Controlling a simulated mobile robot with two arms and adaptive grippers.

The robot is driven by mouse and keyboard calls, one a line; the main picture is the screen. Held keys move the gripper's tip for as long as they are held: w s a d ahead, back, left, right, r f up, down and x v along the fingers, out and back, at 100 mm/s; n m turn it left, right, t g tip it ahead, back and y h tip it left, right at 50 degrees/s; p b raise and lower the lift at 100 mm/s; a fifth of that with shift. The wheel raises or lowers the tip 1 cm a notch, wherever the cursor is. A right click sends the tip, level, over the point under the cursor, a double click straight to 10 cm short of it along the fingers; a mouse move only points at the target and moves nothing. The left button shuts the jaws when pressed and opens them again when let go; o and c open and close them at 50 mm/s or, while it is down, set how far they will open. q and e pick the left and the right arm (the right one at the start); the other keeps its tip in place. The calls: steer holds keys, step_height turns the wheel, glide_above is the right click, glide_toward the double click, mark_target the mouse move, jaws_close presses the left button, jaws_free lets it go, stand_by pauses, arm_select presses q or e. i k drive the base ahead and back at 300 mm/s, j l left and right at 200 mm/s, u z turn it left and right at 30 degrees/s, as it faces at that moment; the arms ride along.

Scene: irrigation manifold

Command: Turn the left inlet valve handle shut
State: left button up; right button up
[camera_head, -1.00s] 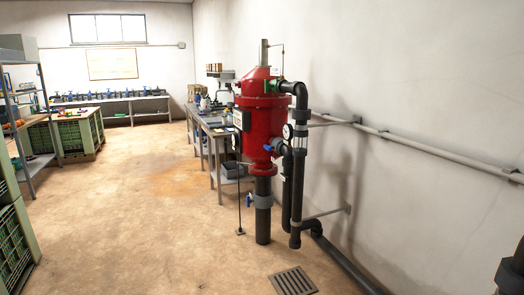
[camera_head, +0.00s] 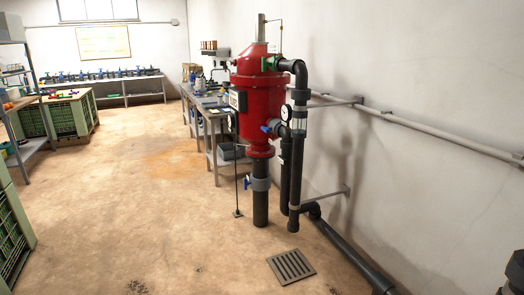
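A red filter tank (camera_head: 259,105) stands on a black pipe near the right wall, with black pipework on its right. A small blue valve handle (camera_head: 247,183) shows at the grey collar low on the tank's black pipe. Another blue handle (camera_head: 266,129) shows on the front of the red tank. Several blue-topped fittings (camera_head: 105,74) stand in a row on the far bench; they are too small to tell their handle positions. Which of these is the left inlet valve, I cannot tell.
A floor drain grate (camera_head: 291,266) lies in front of the tank. A grey pipe (camera_head: 430,142) runs along the right wall. A metal workbench (camera_head: 213,128) stands behind the tank. Green crates (camera_head: 12,240) and a shelf rack (camera_head: 30,95) are at left. The middle floor is clear.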

mark_target(266, 129)
steer(key=i+j, duration=0.1)
steer(key=i, duration=0.9)
steer(key=i+j, duration=0.1)
steer(key=i, duration=0.95)
steer(key=j+u, duration=0.05)
